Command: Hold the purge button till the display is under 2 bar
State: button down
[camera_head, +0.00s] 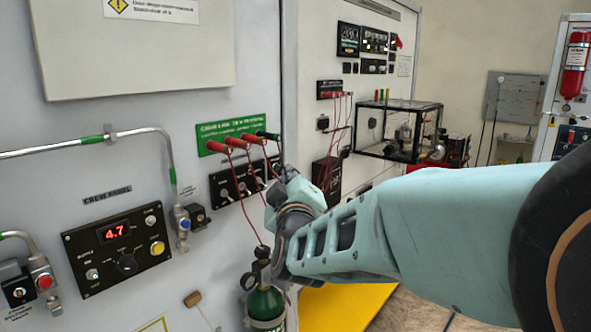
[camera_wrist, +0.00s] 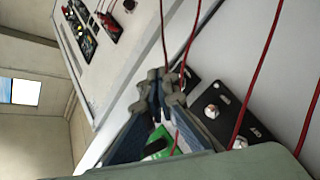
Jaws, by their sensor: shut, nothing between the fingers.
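The red display (camera_head: 115,231) on the black crew panel (camera_head: 80,255) reads 4.7 in the head view. The panel also carries a yellow button (camera_head: 157,248), a black knob (camera_head: 127,265) and small metal switches; its small labels are mostly unreadable. A red button (camera_head: 45,282) sits on a valve at the far left. I cannot tell from the lettering which button is purge. My gripper (camera_wrist: 167,88) is shut and empty in the wrist view, near red cables and a black switch plate (camera_wrist: 240,112). It is well right of the crew panel, and my arm partly hides it in the head view.
Red cables hang from plugs on a green board (camera_head: 231,133), close to my gripper. A green cylinder (camera_head: 265,306) stands below my wrist. Metal pipes (camera_head: 80,141) cross the wall at left. The space before the crew panel looks clear.

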dwell(0.3)
jog(key=shift+w+a, duration=0.3)
jog(key=shift+a, duration=0.05)
jog(key=shift+w+a, duration=0.2)
jog(key=shift+a, duration=0.15)
dwell(1.8)
jog(key=shift+s+d, duration=0.1)
dwell(0.5)
jog(key=shift+s+d, duration=0.4)
jog(key=shift+d, duration=0.15)
jog(key=shift+s+d+r+b, duration=0.1)
jog(key=shift+s+d+b, duration=0.35)
jog(key=shift+s+d, duration=0.5)
jog(key=shift+s+d+b, duration=0.4)
jog(key=shift+s+d, duration=0.25)
jog(key=shift+d, duration=0.45)
